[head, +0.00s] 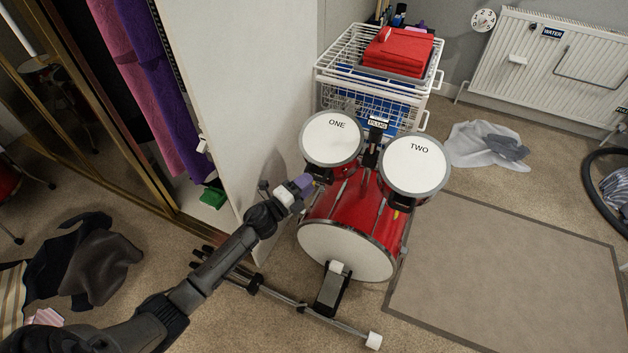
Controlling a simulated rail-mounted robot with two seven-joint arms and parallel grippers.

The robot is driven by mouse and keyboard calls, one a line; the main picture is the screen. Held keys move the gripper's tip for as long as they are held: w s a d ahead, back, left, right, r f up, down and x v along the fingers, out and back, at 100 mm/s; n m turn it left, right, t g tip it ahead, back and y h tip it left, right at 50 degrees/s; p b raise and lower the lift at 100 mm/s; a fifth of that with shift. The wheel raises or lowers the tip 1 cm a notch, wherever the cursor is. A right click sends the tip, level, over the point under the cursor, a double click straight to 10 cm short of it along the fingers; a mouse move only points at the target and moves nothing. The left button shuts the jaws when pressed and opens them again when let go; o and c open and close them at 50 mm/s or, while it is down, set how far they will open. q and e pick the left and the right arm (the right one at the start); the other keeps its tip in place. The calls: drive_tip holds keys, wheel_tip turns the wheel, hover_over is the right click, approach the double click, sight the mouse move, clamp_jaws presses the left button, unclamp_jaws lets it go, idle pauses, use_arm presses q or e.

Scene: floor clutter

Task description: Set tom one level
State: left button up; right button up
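Tom one (328,146) is a red drum with a white head marked ONE, mounted above the left side of the red bass drum (345,250). Its head faces up toward me; I cannot tell its exact tilt. Tom two (412,165), marked TWO, is mounted to its right. A dark mount (371,150) stands between the toms. My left gripper (306,182) is just below the lower left of tom one, close to its shell. Its fingertips are small and partly lost against the drum, so whether it touches or grips anything is unclear. My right gripper is out of view.
A white panel (245,90) stands close left of the drums. A white wire basket (340,75) with red cloth (398,50) is behind them. A bass pedal (333,288) and metal bar (310,310) lie in front. A flat mat (510,270) to the right is clear.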

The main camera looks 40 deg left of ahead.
use_arm(q)
drive_tip(key=shift+w+d+r+b, duration=0.1)
drive_tip(key=shift+w+r+b, duration=0.1)
drive_tip(key=shift+w, duration=0.6)
drive_tip(key=shift+w+d+r+b, duration=0.1)
drive_tip(key=shift+w+b, duration=0.05)
drive_tip(key=shift+w, duration=0.65)
drive_tip(key=shift+c, duration=0.5)
clamp_jaws()
